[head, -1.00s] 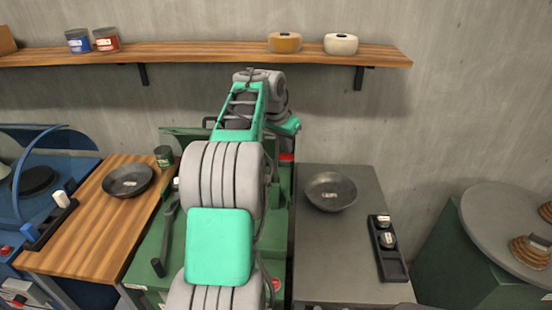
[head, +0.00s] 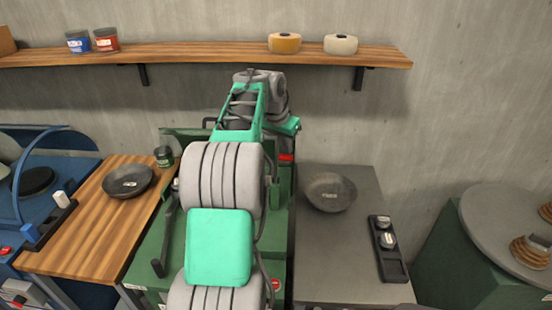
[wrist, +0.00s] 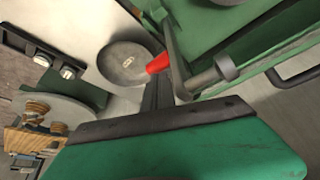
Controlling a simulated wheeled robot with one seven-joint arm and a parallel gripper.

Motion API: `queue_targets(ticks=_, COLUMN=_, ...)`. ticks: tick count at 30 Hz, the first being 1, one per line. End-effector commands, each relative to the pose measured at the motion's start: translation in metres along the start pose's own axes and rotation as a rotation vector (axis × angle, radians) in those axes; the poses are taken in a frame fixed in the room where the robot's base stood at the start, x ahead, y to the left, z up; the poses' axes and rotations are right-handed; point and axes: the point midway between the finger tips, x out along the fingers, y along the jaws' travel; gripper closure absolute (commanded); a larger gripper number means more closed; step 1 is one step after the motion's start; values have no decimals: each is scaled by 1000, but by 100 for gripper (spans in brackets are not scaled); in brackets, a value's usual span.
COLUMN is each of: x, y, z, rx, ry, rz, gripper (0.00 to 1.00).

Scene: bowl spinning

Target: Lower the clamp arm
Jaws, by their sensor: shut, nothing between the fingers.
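A grey metal arm (wrist: 178,62) with a red grip (wrist: 156,65) shows in the wrist view, joined to a grey cylindrical piece; I take it to be the clamp arm. A small red part also shows in the head view (head: 286,157), just beyond my wrist, on the green machine (head: 150,250). My gripper (wrist: 157,84) is shut and empty, its dark fingers close beside the red grip. Whether they touch it I cannot tell. In the head view my own arm hides my fingers and most of the machine's middle.
A grey bowl (head: 331,192) sits on the grey table (head: 340,260) at right, near a black tray (head: 400,268). A dark bowl (head: 127,181) sits on the wooden table (head: 90,225) at left. A shelf (head: 210,53) runs along the wall behind. A round plate (head: 495,220) stands far right.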

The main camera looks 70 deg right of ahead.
Motion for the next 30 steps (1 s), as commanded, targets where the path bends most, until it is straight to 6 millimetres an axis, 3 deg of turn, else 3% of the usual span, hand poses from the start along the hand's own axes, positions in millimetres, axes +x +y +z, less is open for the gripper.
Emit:
queue_targets(ticks=15, x=-1, y=-2, z=1, rx=-1, ry=0, rz=0, gripper=100)
queue_targets(ticks=30, x=-11, y=-35, z=17, rx=-2, ry=0, rz=-1, gripper=100)
